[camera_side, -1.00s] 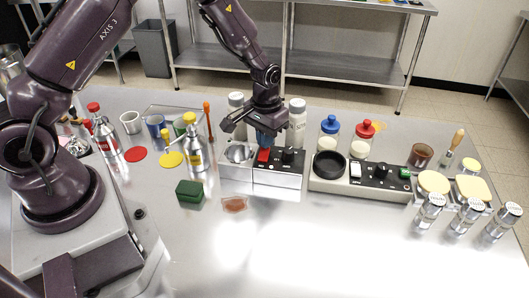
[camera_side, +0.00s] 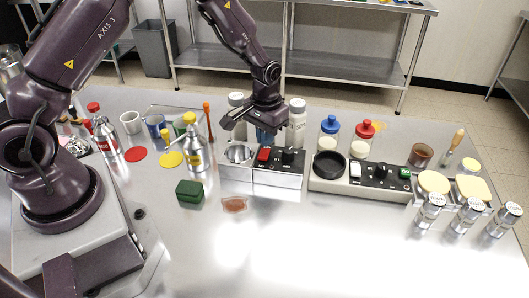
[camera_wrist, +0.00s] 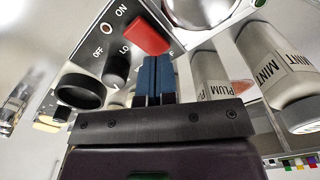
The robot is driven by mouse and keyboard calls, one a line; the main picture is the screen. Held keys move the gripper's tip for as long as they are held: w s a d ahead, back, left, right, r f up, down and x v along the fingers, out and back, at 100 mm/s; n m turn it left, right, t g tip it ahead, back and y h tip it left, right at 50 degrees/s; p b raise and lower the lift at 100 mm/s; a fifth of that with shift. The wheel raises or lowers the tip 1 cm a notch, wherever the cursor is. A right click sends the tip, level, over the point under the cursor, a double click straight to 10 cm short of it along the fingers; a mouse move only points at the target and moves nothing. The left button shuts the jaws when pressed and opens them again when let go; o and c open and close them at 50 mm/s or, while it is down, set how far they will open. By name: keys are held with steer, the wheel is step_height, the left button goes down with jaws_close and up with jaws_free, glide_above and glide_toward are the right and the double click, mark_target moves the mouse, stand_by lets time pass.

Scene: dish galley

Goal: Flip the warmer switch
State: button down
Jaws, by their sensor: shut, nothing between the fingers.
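A red rocker switch (camera_side: 263,154) sits on the metal front box (camera_side: 278,180), beside a black knob (camera_side: 289,156). In the wrist view the red switch (camera_wrist: 147,33) shows large, with ON and OFF printed on the panel beside it. I cannot tell for sure which way it is set. My gripper (camera_side: 263,138) is shut and empty, just behind the red switch on its far side. In the wrist view its blue fingertips (camera_wrist: 156,62) are together, close to the switch's edge, with no clear contact.
A metal bowl (camera_side: 239,153) is left of the switch. Shakers (camera_side: 297,122) stand close behind. To the right is a unit with a black ring (camera_side: 329,164), a white switch (camera_side: 356,170) and a green one (camera_side: 405,173).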

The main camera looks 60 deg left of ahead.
mark_target(266, 149)
steer(key=shift+r, duration=2.7)
steer(key=shift+s+f, duration=0.1)
steer(key=shift+s, duration=0.2)
steer(key=shift+s+d+f+g, duration=0.15)
steer(key=shift+s+g, duration=0.25)
steer(key=shift+s, duration=0.45)
steer(key=s+d+r+m+t, duration=0.1)
steer(key=s+d+r+t, duration=0.1)
steer(key=s+r, duration=0.8)
steer(key=s+d+r+m+t, duration=0.1)
steer(key=s+r+t, duration=0.3)
steer(key=s+r, duration=0.6)
steer(key=shift+d+r+m, duration=0.35)
steer(key=shift+r+m, duration=0.15)
steer(key=shift+r, duration=0.9)
